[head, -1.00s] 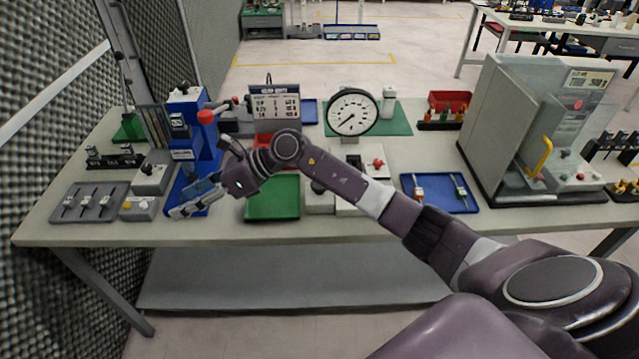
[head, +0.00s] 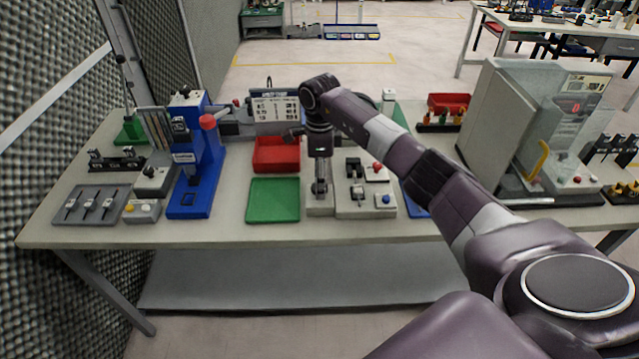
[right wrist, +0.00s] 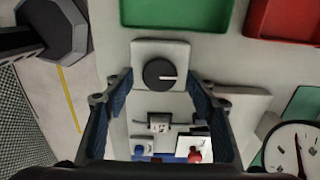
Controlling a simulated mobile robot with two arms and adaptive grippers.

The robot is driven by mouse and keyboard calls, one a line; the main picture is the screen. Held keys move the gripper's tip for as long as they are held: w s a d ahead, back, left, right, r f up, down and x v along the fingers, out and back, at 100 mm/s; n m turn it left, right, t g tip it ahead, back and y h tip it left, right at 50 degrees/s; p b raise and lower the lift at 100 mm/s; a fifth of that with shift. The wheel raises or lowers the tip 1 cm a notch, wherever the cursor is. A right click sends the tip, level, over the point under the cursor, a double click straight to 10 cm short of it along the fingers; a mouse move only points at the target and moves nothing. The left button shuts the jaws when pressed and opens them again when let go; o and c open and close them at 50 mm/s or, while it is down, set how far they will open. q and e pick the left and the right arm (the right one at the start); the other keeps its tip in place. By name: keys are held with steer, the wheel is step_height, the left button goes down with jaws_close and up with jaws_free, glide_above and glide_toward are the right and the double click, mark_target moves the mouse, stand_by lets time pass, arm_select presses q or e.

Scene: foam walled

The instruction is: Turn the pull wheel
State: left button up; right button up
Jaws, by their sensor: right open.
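A round black knob (right wrist: 160,73) with a white pointer line sits on a light grey box (right wrist: 180,50) in the right wrist view. It is the only wheel-like dial I see there. My right gripper (right wrist: 160,88) is open, its two blue-padded fingers on either side of the knob with gaps to it. In the head view my right gripper (head: 320,190) points down over the same grey box (head: 319,209), which stands near the table's front edge. The gripper hides the knob there. I cannot tell its exact height above the knob. My left gripper is not in view.
Right of the box is a panel (head: 366,208) with a lever and red and blue buttons. A green tray (head: 273,205) and a red bin (head: 276,155) are to its left, then a blue press (head: 190,205). A gauge (right wrist: 290,148) shows in the wrist view.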

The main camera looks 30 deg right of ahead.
steer(key=shift+f, duration=1.2)
steer(key=c, duration=1.2)
steer(key=shift+o, duration=0.2)
